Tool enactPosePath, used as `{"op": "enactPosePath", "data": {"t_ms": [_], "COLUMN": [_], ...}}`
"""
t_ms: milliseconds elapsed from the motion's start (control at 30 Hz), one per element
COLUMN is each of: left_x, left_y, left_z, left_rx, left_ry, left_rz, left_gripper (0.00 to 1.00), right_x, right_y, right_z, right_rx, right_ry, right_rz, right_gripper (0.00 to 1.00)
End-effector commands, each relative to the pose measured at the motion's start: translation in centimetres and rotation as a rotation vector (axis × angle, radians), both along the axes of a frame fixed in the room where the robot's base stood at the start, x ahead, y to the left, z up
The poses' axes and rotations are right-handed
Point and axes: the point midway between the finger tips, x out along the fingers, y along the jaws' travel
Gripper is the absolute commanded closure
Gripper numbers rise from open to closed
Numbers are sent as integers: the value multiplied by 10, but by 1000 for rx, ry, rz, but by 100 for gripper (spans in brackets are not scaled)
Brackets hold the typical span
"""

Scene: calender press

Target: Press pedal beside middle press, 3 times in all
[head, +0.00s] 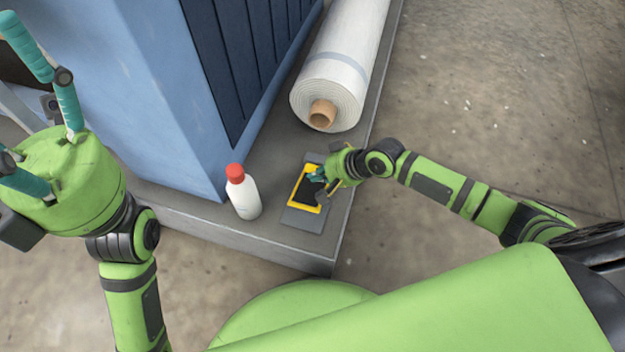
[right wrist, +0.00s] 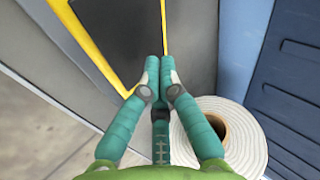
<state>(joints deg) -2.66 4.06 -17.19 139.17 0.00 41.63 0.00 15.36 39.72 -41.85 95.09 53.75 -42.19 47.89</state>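The pedal (head: 305,193) is a dark pad with a yellow border on a grey base plate. It lies on the grey plinth beside the blue press (head: 170,75). My right gripper (head: 316,177) is over the pedal's right part, fingers pointing at it. In the right wrist view its two fingertips (right wrist: 160,67) are together with nothing between them, at the edge of the dark pad (right wrist: 125,35). I cannot tell whether they touch the pedal or whether it is pressed down. My left gripper (head: 30,110) is raised at the left, its fingers spread and empty.
A white bottle with a red cap (head: 244,194) stands on the plinth just left of the pedal. A large white roll (head: 340,75) lies behind the pedal and shows in the right wrist view (right wrist: 248,140). The concrete floor (head: 490,90) at the right is clear.

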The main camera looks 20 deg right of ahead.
Motion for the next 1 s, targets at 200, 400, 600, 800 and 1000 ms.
{"op": "enactPosePath", "data": {"t_ms": [200,400,600,800,1000], "left_x": [0,0,0,0,0], "left_y": [0,0,0,0,0], "left_z": [0,5,24,43,48], "left_rx": [0,0,0,0,0], "left_ry": [0,0,0,0,1], "left_rz": [0,0,0,0,0], "left_gripper": [37,37,37,37,37], "right_x": [1,2,6,11,13], "right_y": [0,0,-3,-6,-8], "right_z": [1,6,26,45,50], "right_rx": [2,1,2,2,2], "right_ry": [-2,-2,-2,-2,0], "right_rz": [0,-1,-2,-2,0], "right_gripper": [100,100,100,100,100]}}
